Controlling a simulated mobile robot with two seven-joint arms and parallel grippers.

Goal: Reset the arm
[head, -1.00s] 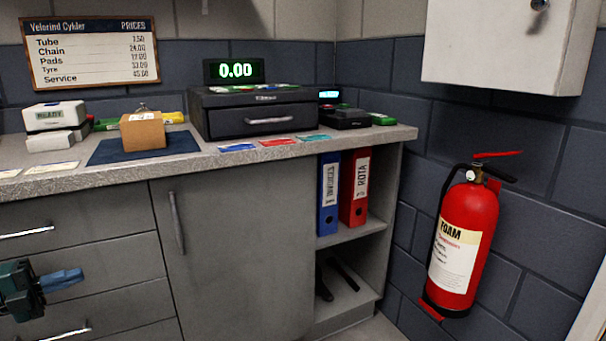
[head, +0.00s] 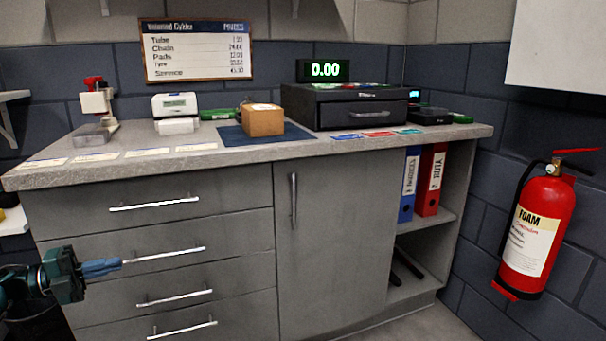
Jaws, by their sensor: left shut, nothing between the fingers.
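My left gripper (head: 101,268) comes in from the left edge in the head view, in front of the grey drawers. Its blue fingers are shut with nothing between them, and it appears apart from the drawer handles. The rest of my left arm is cut off by the picture's left edge. My right gripper is not in view.
The counter (head: 40,178) holds a cardboard box (head: 262,120) on a blue mat (head: 233,136), a black cash drawer (head: 345,108) and a white device (head: 175,105). Drawers and a cupboard door (head: 335,220) are shut. A fire extinguisher (head: 538,228) hangs on the right wall.

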